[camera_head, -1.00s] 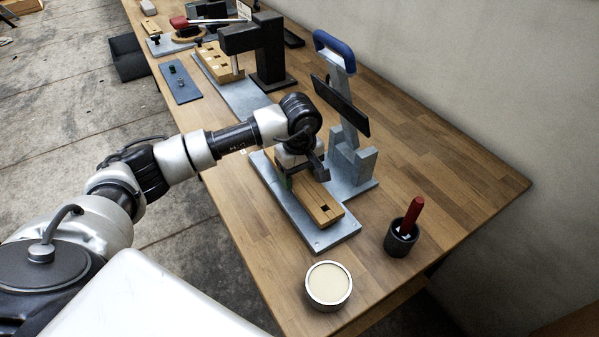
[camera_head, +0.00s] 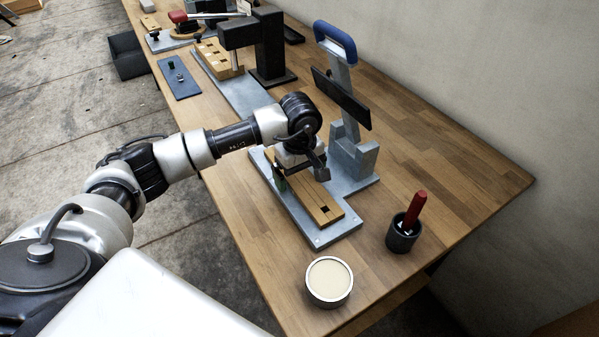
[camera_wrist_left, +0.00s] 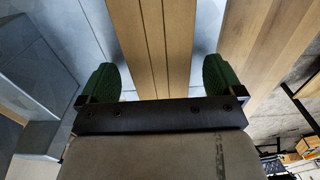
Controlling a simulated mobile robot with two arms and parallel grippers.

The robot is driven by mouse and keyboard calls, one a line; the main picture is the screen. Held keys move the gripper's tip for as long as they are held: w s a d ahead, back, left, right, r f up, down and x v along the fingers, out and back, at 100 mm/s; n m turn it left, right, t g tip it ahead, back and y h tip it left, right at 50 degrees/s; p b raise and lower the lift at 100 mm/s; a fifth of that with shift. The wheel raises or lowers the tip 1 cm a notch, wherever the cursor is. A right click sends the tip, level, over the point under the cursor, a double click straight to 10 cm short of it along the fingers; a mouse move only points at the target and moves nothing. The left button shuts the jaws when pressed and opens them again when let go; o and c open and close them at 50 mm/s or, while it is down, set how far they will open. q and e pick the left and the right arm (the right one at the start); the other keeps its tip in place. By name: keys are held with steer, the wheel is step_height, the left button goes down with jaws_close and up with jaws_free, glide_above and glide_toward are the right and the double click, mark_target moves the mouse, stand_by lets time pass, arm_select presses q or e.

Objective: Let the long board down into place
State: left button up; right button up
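The long wooden board (camera_head: 322,206), with grooves along it and a dark square hole near its front end, lies on the grey metal base plate (camera_head: 322,236) of a fixture. It also shows in the left wrist view (camera_wrist_left: 166,45). My left gripper (camera_head: 301,174) is over the board's far part, one finger on each side. In the left wrist view my left gripper (camera_wrist_left: 163,82) has its green finger pads wide apart, with a gap visible between the right pad and the board. The board's far end is hidden by the gripper. My right gripper is not in view.
A grey upright with a blue handle (camera_head: 335,41) and dark crossbar stands right of the board. A dark cup with a red-handled tool (camera_head: 403,232) and a round cream-filled tin (camera_head: 329,281) stand in front. A similar fixture with a black press (camera_head: 268,48) is behind.

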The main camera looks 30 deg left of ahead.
arm_select(q)
step_height(320, 180, up, 11)
steer(key=b, duration=0.1)
stand_by(0.6)
steer(key=shift+s+f, duration=0.1)
steer(key=shift+f, duration=0.05)
stand_by(0.3)
